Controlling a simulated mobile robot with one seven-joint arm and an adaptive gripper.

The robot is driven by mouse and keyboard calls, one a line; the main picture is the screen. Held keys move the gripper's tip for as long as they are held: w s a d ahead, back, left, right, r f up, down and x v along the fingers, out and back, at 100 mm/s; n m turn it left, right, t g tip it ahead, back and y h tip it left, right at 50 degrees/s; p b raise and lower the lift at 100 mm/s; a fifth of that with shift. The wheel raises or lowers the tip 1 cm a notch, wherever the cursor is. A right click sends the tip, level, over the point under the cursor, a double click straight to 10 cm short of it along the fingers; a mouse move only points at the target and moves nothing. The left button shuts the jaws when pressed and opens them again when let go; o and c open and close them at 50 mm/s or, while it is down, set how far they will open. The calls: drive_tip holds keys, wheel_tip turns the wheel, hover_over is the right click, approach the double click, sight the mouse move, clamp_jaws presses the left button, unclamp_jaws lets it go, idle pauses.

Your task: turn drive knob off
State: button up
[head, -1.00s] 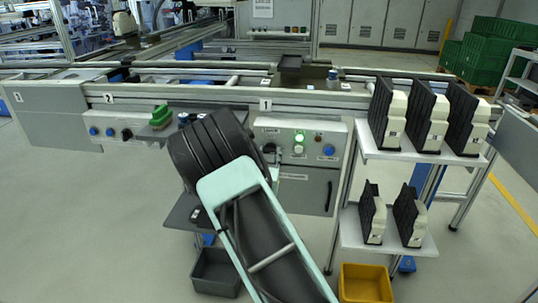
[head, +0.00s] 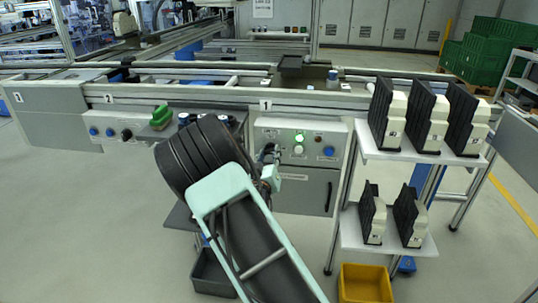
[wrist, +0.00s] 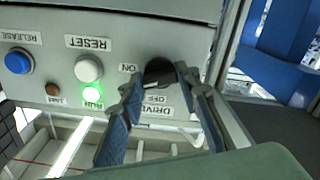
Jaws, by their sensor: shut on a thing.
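The black drive knob (wrist: 159,71) sits on the light grey control panel (wrist: 120,30), between the ON and OFF labels in the wrist view. My gripper (wrist: 160,80) has its two blue-padded fingers on either side of the knob and is shut on it. In the head view my gripper (head: 268,155) reaches the left part of the panel, and its fingers cover most of the knob. The fingers partly cover the DRIVE label. The knob's exact pointing direction is hard to read.
The green RUN lamp (wrist: 92,97) is lit. The white RESET button (wrist: 88,68) and blue RELEASE button (wrist: 18,62) are beside it. A shelf rack with black-and-cream parts (head: 428,115) stands to the right. A yellow bin (head: 365,284) is below.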

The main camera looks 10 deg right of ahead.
drive_tip(key=n, duration=0.3)
drive_tip(key=shift+n, duration=0.4)
drive_tip(key=n+p, duration=0.1)
drive_tip(key=n, duration=0.2)
drive_tip(key=shift+n, duration=0.3)
drive_tip(key=n+p, duration=0.1)
drive_tip(key=n, duration=0.4)
drive_tip(key=shift+n, duration=0.4)
drive_tip(key=o, duration=1.2)
drive_tip(key=shift+c, duration=0.2)
drive_tip(key=v, duration=1.2)
